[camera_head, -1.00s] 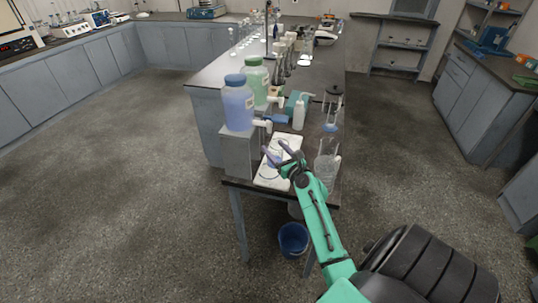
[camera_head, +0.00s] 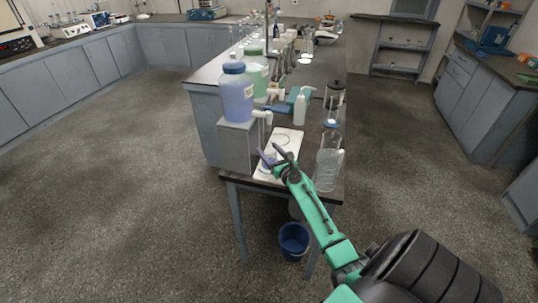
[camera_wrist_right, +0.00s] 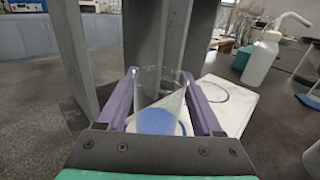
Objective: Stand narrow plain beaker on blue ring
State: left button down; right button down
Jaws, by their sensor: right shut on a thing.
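A small clear glass beaker (camera_wrist_right: 160,84) sits between the purple fingers of my right gripper (camera_wrist_right: 162,98), which is shut on it. In the right wrist view a blue round patch (camera_wrist_right: 156,121) shows through the beaker; whether it is a printed ring or something in the beaker I cannot tell. In the head view my right gripper (camera_head: 269,153) is over the near left part of the white mat (camera_head: 293,146). Whether the beaker's base touches the mat is hidden. A dark ring (camera_wrist_right: 226,90) is printed on the mat farther back. My left gripper is not in view.
A large glass beaker (camera_head: 328,165) stands right of the mat. A blue jug (camera_head: 236,96) stands on a grey block (camera_head: 238,146) to the left. A white wash bottle (camera_head: 299,109) is behind the mat. A blue bucket (camera_head: 293,241) is on the floor.

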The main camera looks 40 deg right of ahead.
jog(key=shift+f, duration=0.1)
jog(key=shift+c, duration=0.2)
grip_release()
